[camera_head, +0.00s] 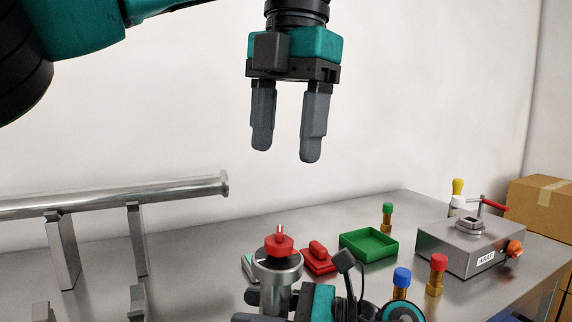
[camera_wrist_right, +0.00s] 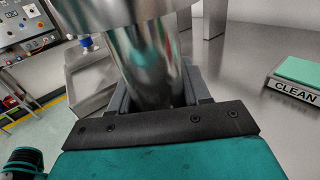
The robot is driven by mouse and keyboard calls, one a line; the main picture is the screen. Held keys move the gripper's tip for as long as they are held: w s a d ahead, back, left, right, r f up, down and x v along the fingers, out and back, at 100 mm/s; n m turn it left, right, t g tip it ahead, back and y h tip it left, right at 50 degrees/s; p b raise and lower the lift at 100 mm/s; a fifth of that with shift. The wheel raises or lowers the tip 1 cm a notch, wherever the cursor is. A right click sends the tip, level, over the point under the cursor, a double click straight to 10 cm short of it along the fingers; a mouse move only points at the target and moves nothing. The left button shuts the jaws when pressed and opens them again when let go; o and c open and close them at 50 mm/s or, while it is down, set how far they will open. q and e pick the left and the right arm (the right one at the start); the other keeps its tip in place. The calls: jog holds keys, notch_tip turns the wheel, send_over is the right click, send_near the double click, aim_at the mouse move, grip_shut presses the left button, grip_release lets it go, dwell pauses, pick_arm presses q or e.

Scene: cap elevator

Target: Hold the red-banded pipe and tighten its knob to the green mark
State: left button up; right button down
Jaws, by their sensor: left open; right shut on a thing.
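An upright metal pipe (camera_head: 278,274) stands at the front middle of the table, with a red knob (camera_head: 279,245) on its top. My right gripper (camera_head: 262,304) is shut around the pipe below the knob. In the right wrist view the shiny pipe (camera_wrist_right: 150,65) rises between the fingers. I cannot make out a red band or a green mark on it. My left gripper (camera_head: 287,154) is open and empty, pointing down, high above the knob and apart from it.
A horizontal metal tube (camera_head: 120,196) rests on supports at left. Right of the pipe are a red block (camera_head: 319,260), a green tray (camera_head: 369,246), green-, blue- (camera_head: 401,278) and red-capped (camera_head: 438,264) brass pieces, and a metal box (camera_head: 455,250) with a red lever. A "CLEAN" block (camera_wrist_right: 297,88) shows in the wrist view.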

jog(key=shift+f, duration=0.45)
jog(key=c, duration=0.9)
grip_release()
jog(key=o, duration=0.5)
jog(key=shift+r, duration=0.3)
jog(key=shift+c, duration=0.2)
